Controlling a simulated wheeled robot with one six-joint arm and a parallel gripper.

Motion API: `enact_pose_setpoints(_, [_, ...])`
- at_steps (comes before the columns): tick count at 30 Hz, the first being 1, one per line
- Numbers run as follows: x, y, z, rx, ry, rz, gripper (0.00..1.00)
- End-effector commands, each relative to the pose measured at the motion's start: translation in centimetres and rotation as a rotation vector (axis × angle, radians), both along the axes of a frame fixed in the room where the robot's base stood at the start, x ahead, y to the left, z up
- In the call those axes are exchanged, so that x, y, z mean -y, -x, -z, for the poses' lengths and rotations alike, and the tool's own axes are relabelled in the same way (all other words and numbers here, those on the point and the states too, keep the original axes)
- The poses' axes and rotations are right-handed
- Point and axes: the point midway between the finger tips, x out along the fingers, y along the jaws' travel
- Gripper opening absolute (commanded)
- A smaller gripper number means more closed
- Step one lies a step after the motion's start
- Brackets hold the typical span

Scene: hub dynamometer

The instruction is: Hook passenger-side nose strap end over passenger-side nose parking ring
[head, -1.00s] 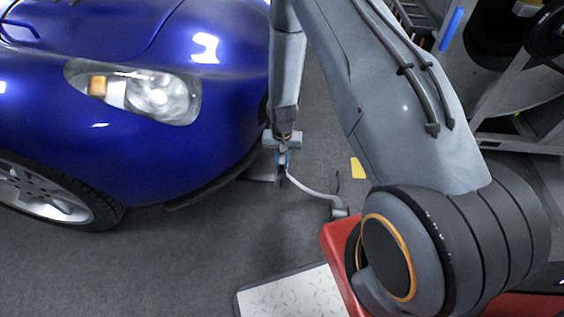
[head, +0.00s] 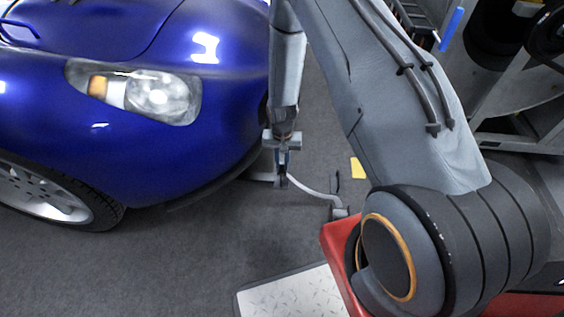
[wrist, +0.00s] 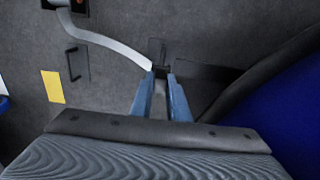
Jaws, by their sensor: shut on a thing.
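The light grey strap (head: 318,194) curves from a floor anchor to my gripper (head: 282,176). In the wrist view the strap (wrist: 112,46) runs from upper left to the blue fingertips of my gripper (wrist: 161,76). The gripper is shut on the dark strap end (wrist: 160,71), low beside the car's nose; the fingers partly hide this end. A black loop (wrist: 72,63) on the floor near the anchor looks like the parking ring. It also shows in the head view (head: 337,182), apart from the strap end.
The blue car (head: 180,150) stands to the left in the head view, its front lip close to my gripper. The strap anchor (head: 340,213) sits beside a red body (head: 335,245). A yellow floor mark (head: 358,168) lies beyond the loop. Grey floor is clear in front.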

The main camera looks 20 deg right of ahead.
Motion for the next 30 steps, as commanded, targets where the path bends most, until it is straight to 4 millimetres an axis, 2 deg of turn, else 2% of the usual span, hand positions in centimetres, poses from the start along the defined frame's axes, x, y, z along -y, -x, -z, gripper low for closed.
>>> enact_pose_setpoints(30, [0.0, 0.0, -1.2, 0.000, 0.000, 0.000, 0.00])
